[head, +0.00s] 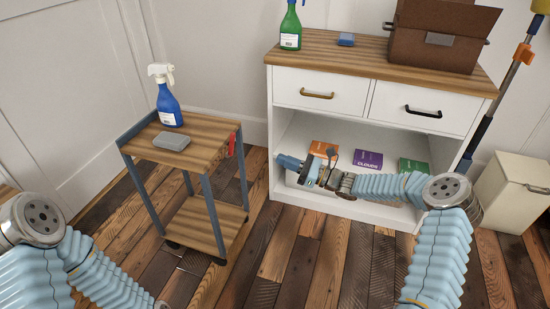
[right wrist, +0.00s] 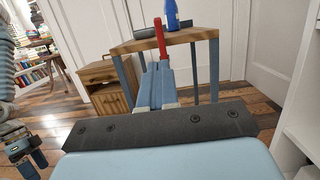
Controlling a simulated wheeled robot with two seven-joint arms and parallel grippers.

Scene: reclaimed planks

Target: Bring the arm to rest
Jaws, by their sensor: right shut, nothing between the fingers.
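My right arm reaches in from the right in the head view. Its gripper (head: 283,162) points left in front of the cabinet's open shelf, and its fingers are together with nothing between them. In the right wrist view the shut blue fingers (right wrist: 158,72) point towards the small cart. My left arm shows at the lower left of the head view, with its gripper out of frame. Part of what looks like my left gripper (right wrist: 27,155) shows at the left edge of the right wrist view, too small to tell its opening.
The cart (head: 205,150) carries a blue spray bottle (head: 168,106) and a grey block (head: 171,143); a red item (head: 232,145) hangs at its right side. The white cabinet (head: 352,99) holds several boxes on its shelf. Floor between cart and cabinet is clear.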

